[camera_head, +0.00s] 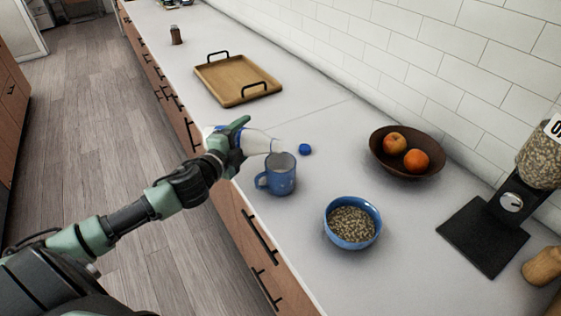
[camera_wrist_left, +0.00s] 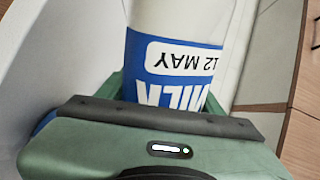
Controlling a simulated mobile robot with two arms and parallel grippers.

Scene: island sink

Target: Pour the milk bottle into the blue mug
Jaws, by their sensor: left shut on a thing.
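My left gripper (camera_head: 236,140) is shut on the milk bottle (camera_head: 258,143), which is white with a blue label. The bottle is tilted nearly on its side, with its neck toward the right, over the rim of the blue mug (camera_head: 281,177). The mug stands upright on the counter with its handle to the left. In the left wrist view the milk bottle (camera_wrist_left: 178,65) fills the grip, its label reading "MILK" and "12 MAY". I cannot make out a stream of milk. My right gripper is not in view.
A blue bowl of seeds or grain (camera_head: 352,222) stands right of the mug. A brown bowl (camera_head: 381,163) with fruit is behind it. A wooden tray (camera_head: 229,92) lies farther back. A dispenser (camera_head: 497,222) stands at the right. The counter's front edge is close to the mug.

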